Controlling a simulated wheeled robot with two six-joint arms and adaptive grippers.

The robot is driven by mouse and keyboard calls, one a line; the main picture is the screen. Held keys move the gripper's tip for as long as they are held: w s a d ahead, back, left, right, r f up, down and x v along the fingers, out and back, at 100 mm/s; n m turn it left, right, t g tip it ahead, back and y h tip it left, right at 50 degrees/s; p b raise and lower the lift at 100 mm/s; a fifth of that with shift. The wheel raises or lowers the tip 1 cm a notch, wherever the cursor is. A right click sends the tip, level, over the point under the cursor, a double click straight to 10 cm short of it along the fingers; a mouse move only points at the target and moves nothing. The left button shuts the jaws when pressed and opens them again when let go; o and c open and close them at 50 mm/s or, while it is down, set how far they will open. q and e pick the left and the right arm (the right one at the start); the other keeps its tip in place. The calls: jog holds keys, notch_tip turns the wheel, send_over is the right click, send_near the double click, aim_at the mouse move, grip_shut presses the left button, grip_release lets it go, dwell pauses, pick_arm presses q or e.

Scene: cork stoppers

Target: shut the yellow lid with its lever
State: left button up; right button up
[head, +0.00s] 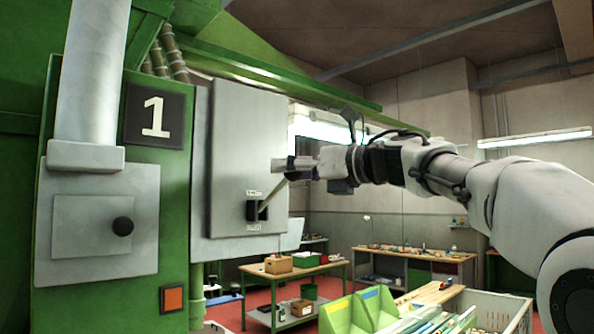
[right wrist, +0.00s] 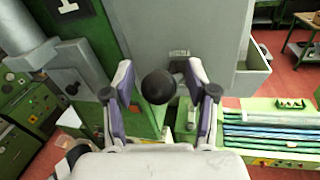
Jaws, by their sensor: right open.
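The lever (head: 273,195) is a pale rod that comes up and to the right out of a dark slot in a grey box on the green machine. Its round black knob (right wrist: 158,87) shows in the right wrist view. My right gripper (head: 291,168) is at the lever's outer end. It is open, with one finger on each side of the knob in the right wrist view; I cannot tell whether either touches it. In the head view the gripper hides the knob. No yellow lid shows in either view. My left gripper is not in view.
The grey box (head: 238,130) is beside a number 1 plate (head: 154,116) on the green machine. A grey plate with a black knob (head: 123,226) is at the left. Below are green bins (head: 345,314) and a crate (head: 514,311). Workbenches stand farther back.

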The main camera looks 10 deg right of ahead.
jog(key=v, duration=1.1)
jog(key=shift+s+d, duration=0.2)
jog(key=shift+d, duration=0.15)
jog(key=shift+f, duration=0.15)
